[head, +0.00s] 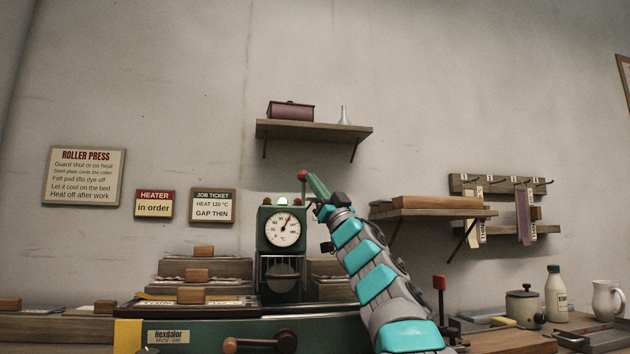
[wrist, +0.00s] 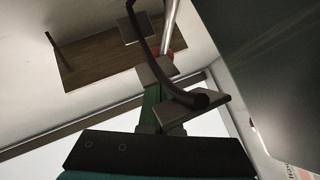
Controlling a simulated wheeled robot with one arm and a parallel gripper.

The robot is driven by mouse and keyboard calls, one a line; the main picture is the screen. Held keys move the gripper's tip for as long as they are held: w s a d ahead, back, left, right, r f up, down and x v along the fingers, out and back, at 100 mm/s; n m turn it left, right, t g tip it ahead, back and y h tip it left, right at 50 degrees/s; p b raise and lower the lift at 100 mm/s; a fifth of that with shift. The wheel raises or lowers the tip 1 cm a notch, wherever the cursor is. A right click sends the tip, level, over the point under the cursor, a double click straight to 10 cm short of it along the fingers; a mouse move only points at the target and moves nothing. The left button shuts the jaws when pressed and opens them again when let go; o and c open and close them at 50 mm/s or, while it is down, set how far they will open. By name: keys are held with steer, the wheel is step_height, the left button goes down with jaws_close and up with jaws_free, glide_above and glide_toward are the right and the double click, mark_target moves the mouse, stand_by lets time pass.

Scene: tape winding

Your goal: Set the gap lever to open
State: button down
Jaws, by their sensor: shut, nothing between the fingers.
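A lever with a round red knob (head: 302,175) stands on a thin rod above the green roller press (head: 267,221). No label shows which is the gap lever. My gripper (head: 316,184) is shut and empty, its green fingers pointing up and left beside the round knob. In the head view I cannot tell whether they touch it. In the wrist view my gripper (wrist: 160,78) shows in front of a small part of a red knob (wrist: 166,54), partly hidden.
The press has a dial (head: 283,229) and small lamps on top. A wall shelf (head: 313,130) hangs above, and a lower shelf (head: 433,213) is to the right. A job ticket (head: 213,205) reads gap thin. A pot (head: 524,306), bottle and mug stand at right.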

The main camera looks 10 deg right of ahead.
steer(key=w+m+h+p, duration=0.1)
steer(key=p, duration=0.4)
steer(key=w+m+g+h+p, duration=0.1)
steer(key=h+p, duration=0.1)
steer(key=p, duration=0.3)
steer(key=shift+w+r, duration=0.1)
steer(key=shift+r, duration=0.3)
